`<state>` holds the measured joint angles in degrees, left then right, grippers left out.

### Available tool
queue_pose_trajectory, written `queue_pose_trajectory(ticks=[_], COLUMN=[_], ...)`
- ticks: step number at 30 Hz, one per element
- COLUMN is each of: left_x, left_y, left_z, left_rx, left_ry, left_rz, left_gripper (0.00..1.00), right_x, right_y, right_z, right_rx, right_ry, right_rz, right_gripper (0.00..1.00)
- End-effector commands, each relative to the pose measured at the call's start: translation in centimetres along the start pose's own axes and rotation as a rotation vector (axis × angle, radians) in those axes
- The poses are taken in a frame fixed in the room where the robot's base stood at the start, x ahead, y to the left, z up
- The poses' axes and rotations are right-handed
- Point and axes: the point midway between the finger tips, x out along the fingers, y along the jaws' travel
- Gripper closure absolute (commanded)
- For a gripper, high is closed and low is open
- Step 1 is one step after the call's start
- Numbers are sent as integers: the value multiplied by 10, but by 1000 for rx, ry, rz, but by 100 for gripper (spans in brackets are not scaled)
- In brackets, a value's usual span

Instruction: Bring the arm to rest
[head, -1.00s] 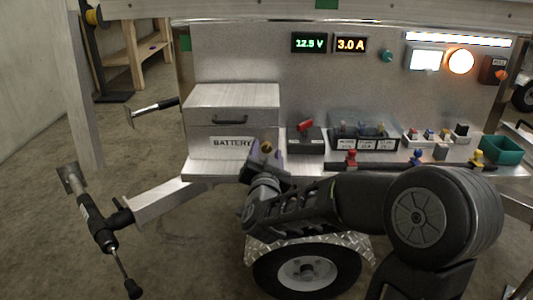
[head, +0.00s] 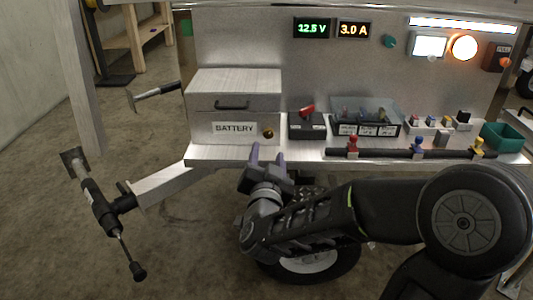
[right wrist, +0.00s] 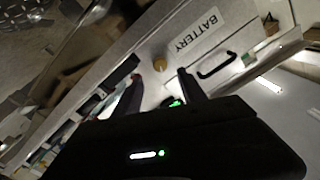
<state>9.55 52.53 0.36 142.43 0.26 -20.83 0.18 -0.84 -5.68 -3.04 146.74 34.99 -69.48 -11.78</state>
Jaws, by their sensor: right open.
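My right gripper (head: 267,156) is open and empty in the head view. Its two purple-grey fingers point up at the shelf's front edge, in front of the battery box (head: 204,128). In the right wrist view, the open fingers (right wrist: 159,80) reach toward the box front, with the BATTERY label (right wrist: 197,32) beyond them and nothing between them. A brass knob (head: 268,133) sits at the right end of the box front, apart from the fingers. It also shows in the right wrist view (right wrist: 159,63). My left gripper is not in view.
Behind the shelf edge (head: 225,156) stand a red-handled switch box (head: 307,124), a clear-covered fuse block (head: 365,120) and a green bin (head: 502,136). A black bar (head: 400,153) with coloured knobs runs along the front. The trailer wheel (head: 318,264) is below my arm.

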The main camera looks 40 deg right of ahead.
Motion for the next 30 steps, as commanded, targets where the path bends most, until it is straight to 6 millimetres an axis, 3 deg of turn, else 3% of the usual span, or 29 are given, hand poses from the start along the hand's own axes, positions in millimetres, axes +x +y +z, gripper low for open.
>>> queue_pose_trajectory(ticks=[10,15,17,20,23,27,30], left_x=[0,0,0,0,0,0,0], left_y=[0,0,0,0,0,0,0], left_z=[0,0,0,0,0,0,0], left_rx=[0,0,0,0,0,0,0], left_ry=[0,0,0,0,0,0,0], left_rz=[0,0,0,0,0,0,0], left_gripper=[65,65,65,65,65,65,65], right_x=[0,-2,-6,-21,-48,-106,-156], right_y=[-1,-25,-37,-49,-48,-25,1], right_z=[3,35,63,126,201,301,359], right_rx=[9,23,4,-50,-123,-230,-299], right_ry=[-13,-144,-230,-411,-623,-931,-1139], right_rz=[-3,-96,-144,-211,-264,-305,-316], right_gripper=[51,51,51,51,51,51,51])
